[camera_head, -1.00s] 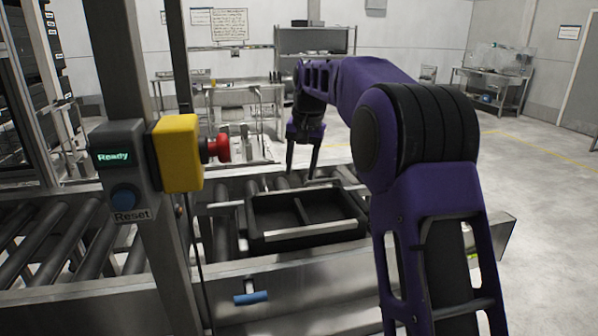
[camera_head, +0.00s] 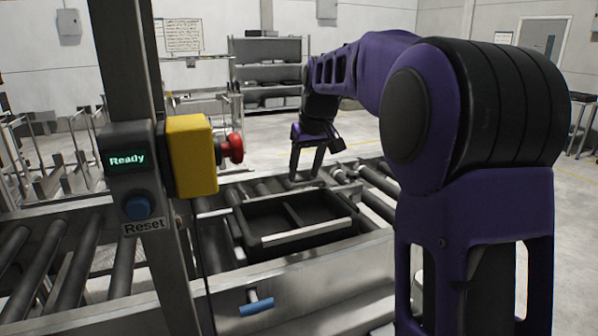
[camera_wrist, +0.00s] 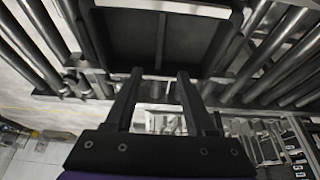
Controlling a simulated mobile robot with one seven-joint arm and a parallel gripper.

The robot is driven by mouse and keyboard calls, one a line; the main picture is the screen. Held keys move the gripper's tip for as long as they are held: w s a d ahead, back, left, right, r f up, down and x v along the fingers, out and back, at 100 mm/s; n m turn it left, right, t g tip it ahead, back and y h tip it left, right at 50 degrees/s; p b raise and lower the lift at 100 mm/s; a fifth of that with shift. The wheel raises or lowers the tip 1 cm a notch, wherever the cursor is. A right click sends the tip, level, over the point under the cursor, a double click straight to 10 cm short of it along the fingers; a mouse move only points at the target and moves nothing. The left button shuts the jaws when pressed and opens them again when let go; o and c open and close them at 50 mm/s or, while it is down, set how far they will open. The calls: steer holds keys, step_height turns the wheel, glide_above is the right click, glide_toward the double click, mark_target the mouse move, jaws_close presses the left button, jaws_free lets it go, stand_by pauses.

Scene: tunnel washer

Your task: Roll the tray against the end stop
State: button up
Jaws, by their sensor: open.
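The black tray (camera_head: 308,239), open on top with a divider and a pale strip on its near edge, lies flat on the roller conveyor in the head view. It also shows at the top of the wrist view (camera_wrist: 125,42). My gripper (camera_head: 305,180) is open and empty at the tray's far side, fingers pointing down. In the wrist view my two dark fingers (camera_wrist: 157,76) are spread, with their tips close to the tray's near wall there. I cannot tell if they touch it. I cannot make out the end stop for certain.
A post with a "Ready" display (camera_head: 128,160), a blue Reset button (camera_head: 137,207) and a yellow box with a red emergency button (camera_head: 234,148) stands at the near left. A blue handle (camera_head: 256,306) sticks out below the conveyor. Bare rollers (camera_head: 62,249) lie to the left.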

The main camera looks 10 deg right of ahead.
mark_target(294, 215)
steer(key=shift+f, duration=0.1)
stand_by(0.3)
steer(key=b+x, duration=0.2)
steer(key=x, duration=1.5)
steer(key=shift+w+f, duration=0.1)
jaws_close()
jaws_free()
